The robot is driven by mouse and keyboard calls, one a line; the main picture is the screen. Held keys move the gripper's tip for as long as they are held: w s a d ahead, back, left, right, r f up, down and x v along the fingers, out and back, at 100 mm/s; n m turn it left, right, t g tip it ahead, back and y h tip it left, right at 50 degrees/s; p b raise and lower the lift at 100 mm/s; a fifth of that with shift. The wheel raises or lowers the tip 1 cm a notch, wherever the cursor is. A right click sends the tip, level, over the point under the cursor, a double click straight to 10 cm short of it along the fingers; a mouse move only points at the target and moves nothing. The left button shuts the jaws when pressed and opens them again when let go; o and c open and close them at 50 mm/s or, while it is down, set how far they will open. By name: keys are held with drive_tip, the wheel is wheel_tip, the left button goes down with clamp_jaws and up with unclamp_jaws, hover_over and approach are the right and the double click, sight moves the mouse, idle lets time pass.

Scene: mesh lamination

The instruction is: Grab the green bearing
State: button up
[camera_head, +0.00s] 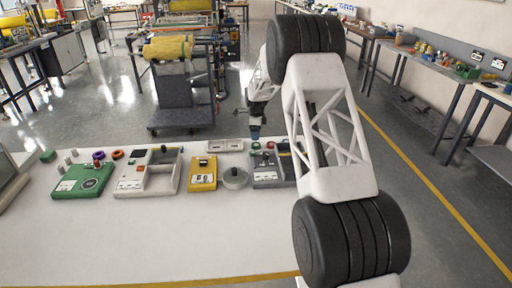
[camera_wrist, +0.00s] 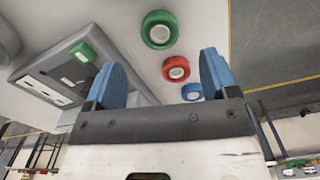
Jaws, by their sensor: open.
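The green bearing (camera_wrist: 159,31) is a green ring with a pale centre, lying flat on the white table. In the wrist view it is at the top middle, beyond my fingertips. The red bearing (camera_wrist: 176,68) lies between my two blue fingers in the picture, and the blue bearing (camera_wrist: 192,91) is nearer my palm, partly hidden by it. My gripper (camera_wrist: 162,66) is open with nothing between its fingers. In the head view my gripper (camera_head: 256,132) points down over the table's far edge, by the grey device; the bearings there are too small to tell well.
A grey device (camera_wrist: 62,80) with a green button stands left of the bearings. The table (camera_head: 150,240) also bears a yellow device (camera_head: 203,172), a round grey part (camera_head: 235,178), a white tray unit (camera_head: 147,172) and a green device (camera_head: 83,181). The table's front is clear.

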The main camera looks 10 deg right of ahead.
sight(256, 144)
drive_tip(key=shift+f, duration=0.75)
drive_tip(key=shift+f, duration=0.1)
drive_tip(key=shift+f, duration=2.5)
drive_tip(key=c, duration=1)
drive_tip(key=shift+r, duration=0.1)
drive_tip(key=shift+r, duration=4.95)
